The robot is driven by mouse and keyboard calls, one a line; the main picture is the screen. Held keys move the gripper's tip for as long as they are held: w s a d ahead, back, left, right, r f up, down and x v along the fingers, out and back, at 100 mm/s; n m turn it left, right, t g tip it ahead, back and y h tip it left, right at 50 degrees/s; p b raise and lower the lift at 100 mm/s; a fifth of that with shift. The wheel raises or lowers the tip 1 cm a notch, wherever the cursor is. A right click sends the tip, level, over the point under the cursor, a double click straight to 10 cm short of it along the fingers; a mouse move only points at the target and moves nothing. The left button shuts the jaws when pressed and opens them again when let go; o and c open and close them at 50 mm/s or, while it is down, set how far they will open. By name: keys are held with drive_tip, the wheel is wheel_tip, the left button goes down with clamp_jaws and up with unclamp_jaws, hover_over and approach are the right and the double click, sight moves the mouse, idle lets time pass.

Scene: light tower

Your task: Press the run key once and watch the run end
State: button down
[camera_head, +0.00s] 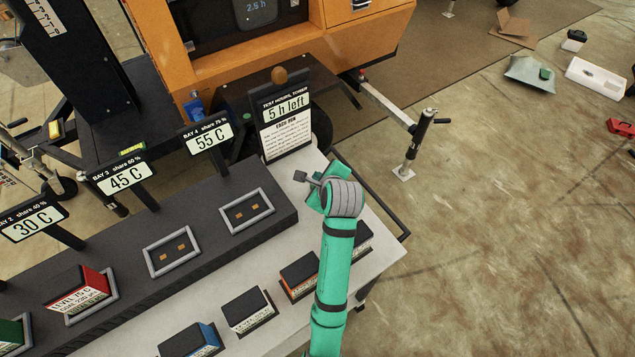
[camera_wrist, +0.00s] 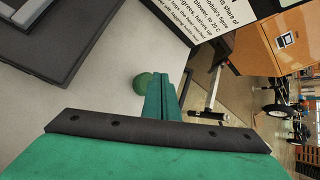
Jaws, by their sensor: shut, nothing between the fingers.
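A green round knob (camera_wrist: 142,83), which looks like the run key, stands on the pale bench top (camera_wrist: 75,95) in the wrist view. My gripper (camera_wrist: 160,85) is shut and empty, its green fingers just right of the knob. I cannot tell whether they touch it. In the head view my gripper (camera_head: 313,198) is over the right end of the bench, below the test hours sign (camera_head: 286,115), and the knob is hidden. The sign reads "5 h left". Bay signs read 30 C (camera_head: 34,222), 45 C (camera_head: 127,178) and 55 C (camera_head: 209,138).
Two framed sockets (camera_head: 247,210) (camera_head: 173,252) on the dark ledge hold no module. A red module (camera_head: 77,288) sits in a frame to the left. An orange machine (camera_head: 230,55) stands behind.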

drive_tip(key=shift+f, duration=0.15)
drive_tip(key=shift+f, duration=0.3)
drive_tip(key=shift+f, duration=0.6)
idle(1.0)
idle(0.4)
drive_tip(key=shift+r, duration=1.05)
drive_tip(key=shift+r, duration=2.5)
